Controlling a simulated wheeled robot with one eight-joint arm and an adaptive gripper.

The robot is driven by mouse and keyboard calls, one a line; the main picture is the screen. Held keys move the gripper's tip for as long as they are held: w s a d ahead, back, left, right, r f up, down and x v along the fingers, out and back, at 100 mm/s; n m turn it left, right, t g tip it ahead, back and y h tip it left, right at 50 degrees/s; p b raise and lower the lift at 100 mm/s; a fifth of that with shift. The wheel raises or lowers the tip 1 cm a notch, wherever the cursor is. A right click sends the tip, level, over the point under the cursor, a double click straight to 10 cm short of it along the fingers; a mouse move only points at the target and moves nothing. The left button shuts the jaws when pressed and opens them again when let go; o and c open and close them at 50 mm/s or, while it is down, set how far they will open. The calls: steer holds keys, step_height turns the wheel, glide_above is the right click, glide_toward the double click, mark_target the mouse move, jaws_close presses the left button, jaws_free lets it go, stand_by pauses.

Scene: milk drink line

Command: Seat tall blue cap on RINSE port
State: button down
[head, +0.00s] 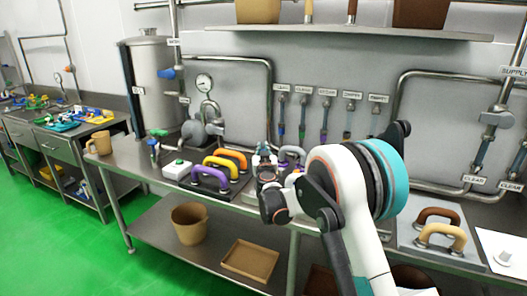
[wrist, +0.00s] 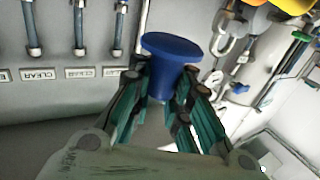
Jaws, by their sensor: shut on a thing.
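The tall blue cap (wrist: 171,62) has a wide flat round top and a narrower body. In the wrist view it stands between the green-sided fingers of my gripper (wrist: 163,88), which is shut on its body. In the head view my gripper (head: 265,160) is over the bench, in front of the back wall; I cannot make out the cap there. I cannot read a RINSE label in either view, so I cannot tell which port it is.
Purple, orange and yellow handles (head: 226,164) lie on the bench left of my gripper. Labelled hoses (head: 303,110) hang on the wall behind. A steel tank (head: 155,85) stands at the left. Brown handles on a tray (head: 405,236) and pipework are at the right.

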steer(key=shift+f+b, duration=3)
steer(key=shift+f, duration=3.1)
steer(key=c, duration=1.4)
jaws_free()
steer(key=shift+s, duration=0.1)
steer(key=s, duration=0.4)
steer(key=s+d, duration=0.1)
steer(key=s, duration=0.6)
steer(key=shift+s+d, duration=0.3)
steer(key=shift+s, duration=0.1)
